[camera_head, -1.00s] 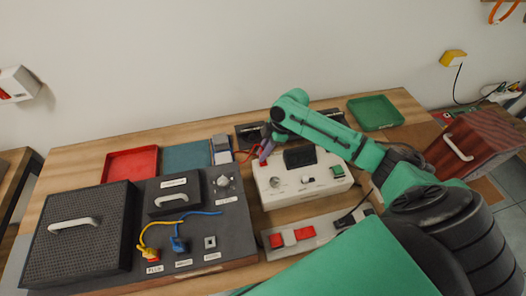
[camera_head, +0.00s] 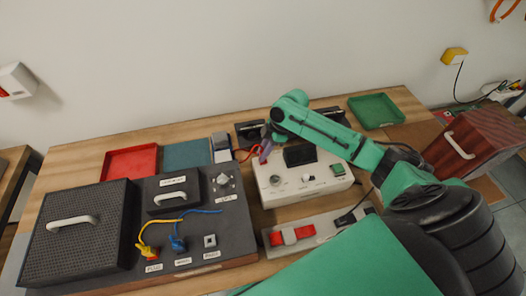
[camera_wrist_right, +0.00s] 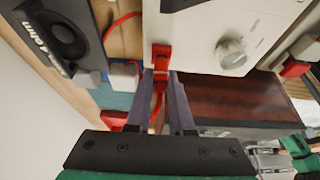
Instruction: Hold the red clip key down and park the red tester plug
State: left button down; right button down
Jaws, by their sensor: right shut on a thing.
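My right gripper (camera_head: 264,155) points down at the left edge of the white tester box (camera_head: 262,187). In the right wrist view its two purple fingers (camera_wrist_right: 161,100) are shut on the red tester plug (camera_wrist_right: 161,78), with red lead around it. The plug lies against the edge of the box; I cannot tell whether it is seated in anything. Red keys (camera_head: 304,232) sit on the pale strip (camera_head: 325,232) in front of the box. I cannot tell which is the clip key or whether it is pressed. My left gripper is not in view.
A dark panel (camera_head: 225,235) with yellow (camera_head: 147,252) and blue (camera_head: 177,244) plugs stands at left, beside a black handled case (camera_head: 95,255). Red (camera_head: 130,162) and green (camera_head: 375,111) trays lie behind. A dark speaker (camera_wrist_right: 62,36) is close to the right gripper.

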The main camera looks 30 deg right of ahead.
jog(key=shift+f, duration=0.25)
dwell(0.5)
jog(key=c, duration=0.7)
grip_release()
jog(key=p+v, duration=0.1)
jog(key=v, duration=0.5)
jog(key=a+p+v, duration=0.1)
jog(key=v, duration=0.5)
jog(key=p+v, duration=0.1)
jog(key=v, duration=0.6)
jog(key=shift+w+a+r, duration=0.2)
jog(key=shift+a+r, duration=0.1)
jog(key=shift+r, duration=0.1)
